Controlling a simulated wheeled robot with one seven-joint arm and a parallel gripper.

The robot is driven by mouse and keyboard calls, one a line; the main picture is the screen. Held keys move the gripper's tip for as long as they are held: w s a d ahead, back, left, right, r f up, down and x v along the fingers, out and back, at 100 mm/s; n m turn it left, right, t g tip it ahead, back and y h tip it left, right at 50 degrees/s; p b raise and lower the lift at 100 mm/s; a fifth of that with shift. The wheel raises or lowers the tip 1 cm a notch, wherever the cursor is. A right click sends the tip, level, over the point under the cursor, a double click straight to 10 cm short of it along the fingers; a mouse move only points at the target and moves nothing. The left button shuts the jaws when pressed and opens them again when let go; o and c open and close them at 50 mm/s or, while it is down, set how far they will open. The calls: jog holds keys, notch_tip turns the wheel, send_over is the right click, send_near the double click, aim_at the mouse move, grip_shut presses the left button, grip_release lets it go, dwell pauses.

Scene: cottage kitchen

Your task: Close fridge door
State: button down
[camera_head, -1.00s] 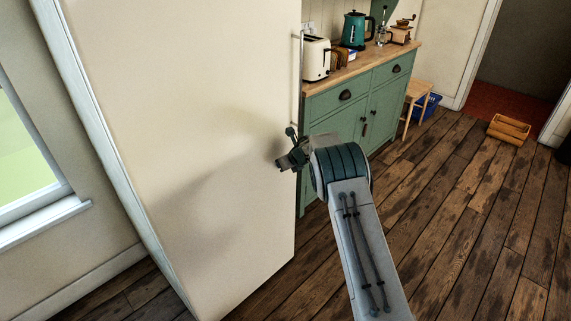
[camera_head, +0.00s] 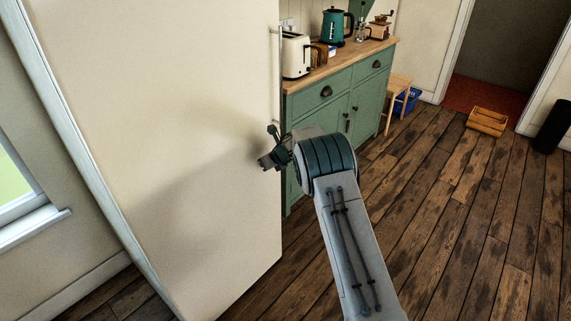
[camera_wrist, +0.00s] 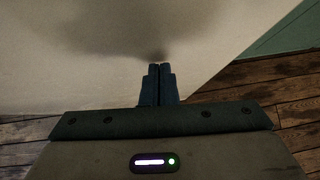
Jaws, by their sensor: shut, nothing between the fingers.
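The fridge door (camera_head: 170,120) is a large cream panel filling the left half of the head view. A thin vertical metal handle (camera_head: 276,75) runs along its right edge. My gripper (camera_head: 266,163) is at the panel near that right edge, below the handle. In the wrist view the two dark fingers (camera_wrist: 159,70) are together with nothing between them. Their tips are at or very near the cream surface (camera_wrist: 90,50), where a dark shadow meets them. I cannot tell for certain whether they touch. The fridge's inside is not visible.
A green cabinet (camera_head: 335,107) with a wooden top stands right behind the door, bearing a toaster (camera_head: 296,55) and a kettle (camera_head: 337,27). A stool (camera_head: 397,88) and a wooden crate (camera_head: 487,121) stand farther back. A window (camera_head: 18,185) is at left.

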jog(key=s+d+r+m+t+h, duration=0.2)
jog(key=s+d+r+m, duration=0.3)
jog(key=d+r+m, duration=0.35)
jog(key=s+d+r+m+t+h+p, duration=0.1)
jog(key=s+d+r+m+h, duration=0.2)
jog(key=s+d+r+m, duration=0.35)
jog(key=s+d+r+m+t+h, duration=0.2)
jog(key=s+d+r+m, duration=0.2)
jog(key=d+r+m, duration=0.6)
jog(key=s+f+m+g+p, duration=0.1)
jog(key=s+m+g, duration=0.3)
jog(key=s+m, duration=0.6)
jog(key=s+a+f+m+g+p, duration=0.1)
jog(key=s+m+g, duration=0.3)
jog(key=s, duration=2.1)
jog(key=f+m, duration=0.1)
jog(key=m, duration=0.5)
jog(key=shift+s+a+g+y+p, duration=0.2)
jog(key=shift+a+g+y+p, duration=0.05)
jog(key=shift+g+y+p, duration=0.05)
jog(key=shift+f, duration=0.1)
